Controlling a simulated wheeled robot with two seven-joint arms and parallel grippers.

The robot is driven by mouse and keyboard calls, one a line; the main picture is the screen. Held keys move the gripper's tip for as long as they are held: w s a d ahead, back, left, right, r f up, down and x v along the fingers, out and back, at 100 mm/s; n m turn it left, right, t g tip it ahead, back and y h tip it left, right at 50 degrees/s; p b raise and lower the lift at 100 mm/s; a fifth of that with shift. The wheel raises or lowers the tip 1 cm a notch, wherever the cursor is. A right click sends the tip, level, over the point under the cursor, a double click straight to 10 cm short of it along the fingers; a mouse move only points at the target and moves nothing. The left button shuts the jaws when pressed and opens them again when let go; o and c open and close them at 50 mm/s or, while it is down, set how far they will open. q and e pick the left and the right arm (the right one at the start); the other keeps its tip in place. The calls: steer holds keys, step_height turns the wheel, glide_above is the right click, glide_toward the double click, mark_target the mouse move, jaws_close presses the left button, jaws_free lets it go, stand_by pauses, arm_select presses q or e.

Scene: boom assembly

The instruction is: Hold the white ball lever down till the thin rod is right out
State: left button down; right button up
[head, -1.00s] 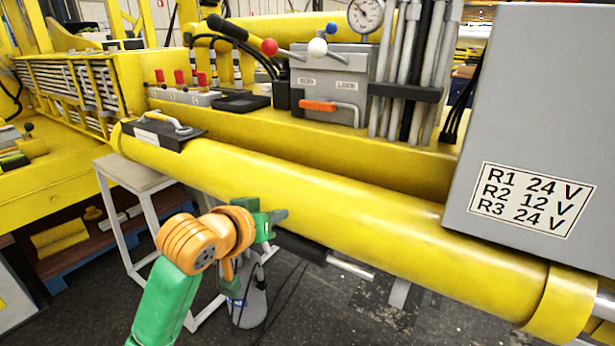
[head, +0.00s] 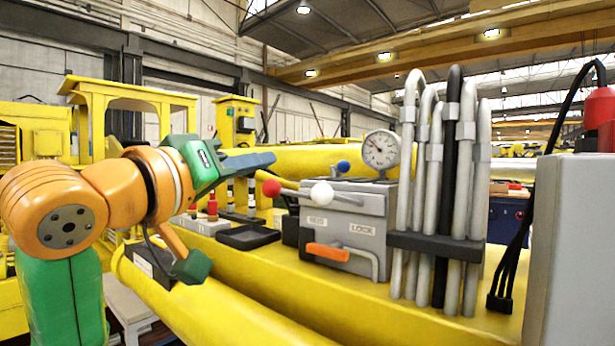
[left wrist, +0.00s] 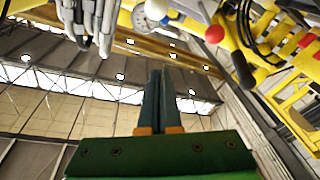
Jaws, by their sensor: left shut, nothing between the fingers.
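The white ball lever (head: 321,193) sticks out of a grey valve box (head: 345,225) on the yellow boom. Its white ball (left wrist: 156,9) also shows at the top of the left wrist view. My left gripper (head: 273,159) is shut and empty, its dark fingers pointing right. In the head view its tips are above the red ball lever (head: 271,188) and up and left of the white ball, apart from it. The left wrist view shows the closed fingers (left wrist: 167,72) touching nothing. The thin rod cannot be made out now. My right gripper is out of view.
A blue ball lever (head: 343,166) stands behind the white one. An orange handle (head: 326,252) is on the box front. A gauge (head: 381,150) and upright grey hoses (head: 425,200) stand to the right, then a grey cabinet (head: 575,255). Air above the box is open.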

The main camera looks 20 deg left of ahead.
arm_select(q)
steer(key=p+x, duration=0.6)
steer(key=x, duration=0.5)
steer(key=f, duration=0.1)
steer(key=d+f, duration=0.1)
steer(key=s+d+f+p, duration=0.1)
steer(key=f, duration=0.1)
